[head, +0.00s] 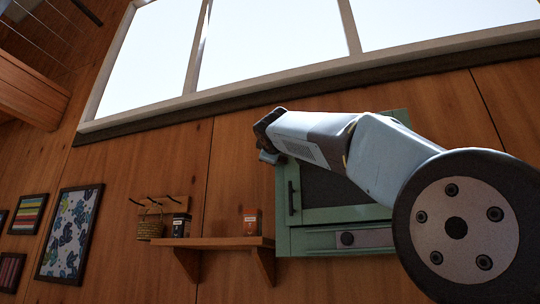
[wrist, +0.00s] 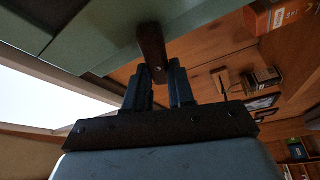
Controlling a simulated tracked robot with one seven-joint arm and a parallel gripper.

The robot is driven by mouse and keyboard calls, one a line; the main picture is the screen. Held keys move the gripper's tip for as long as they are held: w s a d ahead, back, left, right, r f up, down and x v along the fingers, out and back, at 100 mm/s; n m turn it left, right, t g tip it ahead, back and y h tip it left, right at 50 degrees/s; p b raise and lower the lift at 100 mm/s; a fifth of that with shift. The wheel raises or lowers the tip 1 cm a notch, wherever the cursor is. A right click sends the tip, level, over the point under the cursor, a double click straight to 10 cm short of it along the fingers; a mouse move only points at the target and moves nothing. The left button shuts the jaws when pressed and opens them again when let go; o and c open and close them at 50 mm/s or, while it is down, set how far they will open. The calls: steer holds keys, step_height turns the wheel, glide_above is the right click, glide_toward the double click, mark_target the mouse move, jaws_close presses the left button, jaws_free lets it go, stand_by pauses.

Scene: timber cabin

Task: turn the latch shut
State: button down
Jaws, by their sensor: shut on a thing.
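A green wall cabinet (head: 340,214) hangs on the timber wall, its dark-panelled door appearing closed. In the wrist view the cabinet's green frame (wrist: 95,38) runs along the top. A dark brown latch (wrist: 151,45) sticks out from this frame, its free end between my fingertips. My gripper (wrist: 159,76) is shut on the latch. In the head view my gripper (head: 267,144) is at the cabinet's upper left corner, where the latch cannot be made out. My arm hides much of the cabinet's upper and right side.
A wooden shelf (head: 212,242) left of the cabinet carries a small orange-and-dark box (head: 251,222) and a dark jar (head: 181,226). A woven basket (head: 150,224) hangs by a peg rack. Framed pictures (head: 70,232) hang farther left. A wide window (head: 270,45) is above.

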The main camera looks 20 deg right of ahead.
steer(key=shift+w+a+f+n+g+y, duration=0.15)
steer(key=shift+n+g+y, duration=0.15)
steer(key=shift+n, duration=0.75)
steer(key=shift+f+n+g+y, duration=0.15)
steer(key=shift+n+g, duration=0.25)
steer(key=shift+n, duration=0.65)
steer(key=c, duration=1.1)
jaws_free()
steer(key=shift+w, duration=0.1)
steer(key=shift+c, duration=0.2)
steer(key=shift+o, duration=0.9)
steer(key=v, duration=1.4)
